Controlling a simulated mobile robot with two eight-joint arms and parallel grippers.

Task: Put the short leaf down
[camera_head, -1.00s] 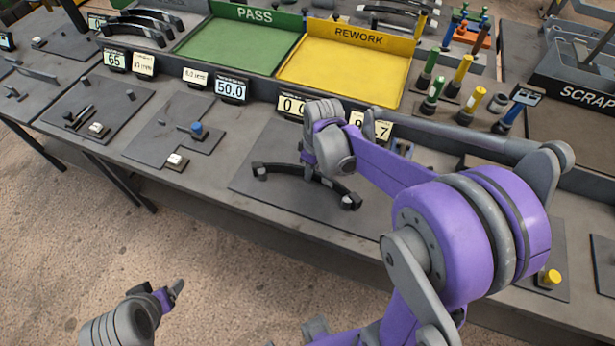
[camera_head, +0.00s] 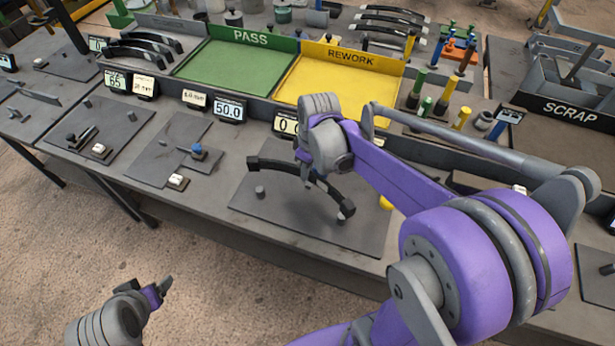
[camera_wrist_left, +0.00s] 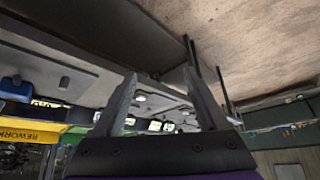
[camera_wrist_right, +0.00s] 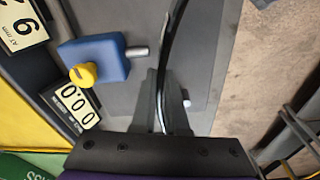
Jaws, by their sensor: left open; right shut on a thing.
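The short leaf (camera_head: 276,166) is a black curved strip with blocky ends. My right gripper (camera_head: 312,178) is shut on it near its middle. The leaf is raised a little above a dark grey plate (camera_head: 290,225). A short grey post (camera_head: 260,192) on the plate shows under its left end, apart from it. The right end is near the plate's right side; whether it touches anything is unclear. In the right wrist view the leaf (camera_wrist_right: 176,45) runs between the fingers (camera_wrist_right: 160,100). My left gripper (camera_head: 165,288) is open and empty, in front of the table.
A green PASS tray (camera_head: 237,72) and a yellow REWORK tray (camera_head: 290,88) lie behind the plate. A SCRAP bin (camera_head: 570,110) stands at the right.

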